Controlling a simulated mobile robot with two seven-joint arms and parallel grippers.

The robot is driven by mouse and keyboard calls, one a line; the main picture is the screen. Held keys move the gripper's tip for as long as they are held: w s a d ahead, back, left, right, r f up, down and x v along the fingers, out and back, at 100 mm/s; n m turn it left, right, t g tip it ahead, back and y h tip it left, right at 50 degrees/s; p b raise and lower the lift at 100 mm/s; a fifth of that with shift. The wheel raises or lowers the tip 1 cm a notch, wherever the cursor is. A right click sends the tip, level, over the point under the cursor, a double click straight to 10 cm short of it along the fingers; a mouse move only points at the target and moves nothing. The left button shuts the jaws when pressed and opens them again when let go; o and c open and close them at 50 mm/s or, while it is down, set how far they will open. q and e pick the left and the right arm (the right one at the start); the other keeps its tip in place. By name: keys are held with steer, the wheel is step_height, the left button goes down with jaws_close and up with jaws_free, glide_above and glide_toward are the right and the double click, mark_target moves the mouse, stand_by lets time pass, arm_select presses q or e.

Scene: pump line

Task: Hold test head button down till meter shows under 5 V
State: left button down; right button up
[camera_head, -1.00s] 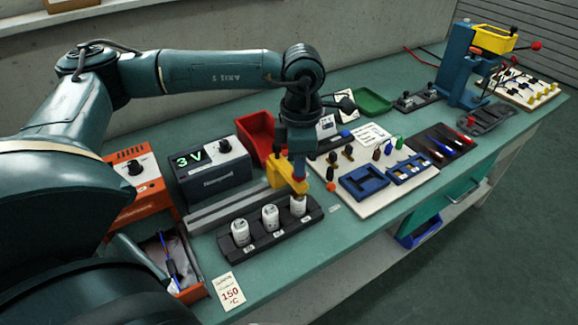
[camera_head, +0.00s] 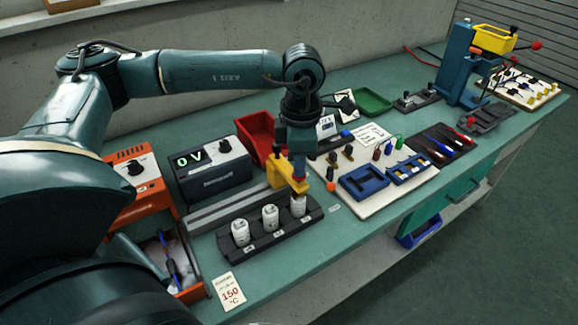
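The meter (camera_head: 212,168) is a dark box on the bench with a knob, and its green display reads 0 V. The yellow test head (camera_head: 281,174) stands on the grey rail behind the black holder, over the rightmost white capacitor (camera_head: 298,206). My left gripper (camera_head: 299,177) points straight down at the test head, with its fingertips at the head's top. The button is hidden under the fingertips. I cannot tell whether the fingers are open or shut. My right gripper is not in view.
The black holder (camera_head: 268,246) carries two more white capacitors to the left. An orange soldering unit (camera_head: 137,182) stands left of the meter, a red bin (camera_head: 254,134) behind the test head. A white board with blue fixtures (camera_head: 364,184) lies to the right.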

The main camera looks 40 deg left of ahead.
arm_select(q)
steer(key=shift+s+f, duration=0.1)
steer(key=shift+r+p, duration=1.25)
steer(key=shift+r, duration=0.8)
steer(key=shift+r+p, duration=0.7)
steer(key=shift+r, duration=0.85)
